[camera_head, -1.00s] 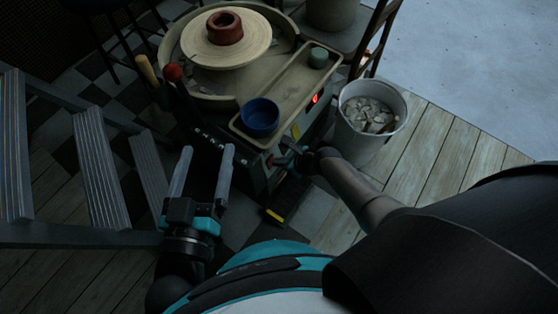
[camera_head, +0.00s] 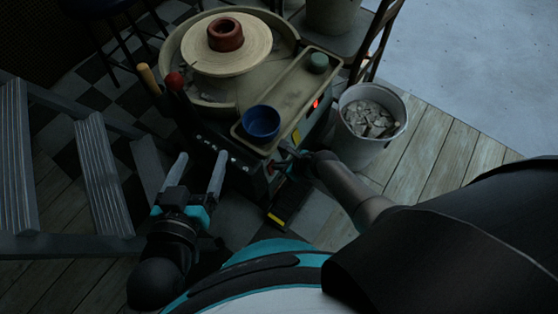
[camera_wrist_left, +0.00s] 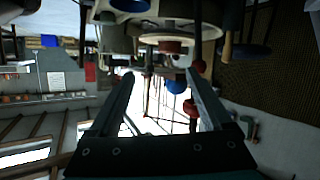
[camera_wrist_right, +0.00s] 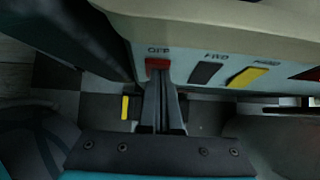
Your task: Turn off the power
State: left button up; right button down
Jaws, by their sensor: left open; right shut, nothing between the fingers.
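The pottery wheel (camera_head: 226,62) stands ahead, with a reddish-brown clay ring (camera_head: 225,34) on its disc. On its control panel, the right wrist view shows a red switch (camera_wrist_right: 157,64) under the label OFF, a black switch (camera_wrist_right: 206,74) under FWD, and a yellow switch (camera_wrist_right: 247,77) with an unclear label. My right gripper (camera_wrist_right: 166,74) is shut and empty, its tips at or just in front of the red switch; contact is unclear. It also shows beside the wheel's front in the head view (camera_head: 287,149). My left gripper (camera_head: 199,157) is open and empty, left of the wheel's front.
A tray (camera_head: 290,98) on the wheel holds a blue bowl (camera_head: 261,122). A red light (camera_head: 316,104) glows below the tray. A bucket of pale pieces (camera_head: 362,145) stands right. Step-like shelving (camera_head: 100,170) is left. A dark pedal with yellow (camera_head: 280,215) lies on the floor.

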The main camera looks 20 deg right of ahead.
pick_arm(q)
jog(key=shift+w+a+f+g+y, duration=0.35)
jog(key=shift+a+g, duration=0.1)
jog(key=shift+g, duration=0.15)
jog(key=shift+r+p, duration=0.15)
jog(key=shift+p, duration=0.2)
jog(key=shift+r+p, duration=0.8)
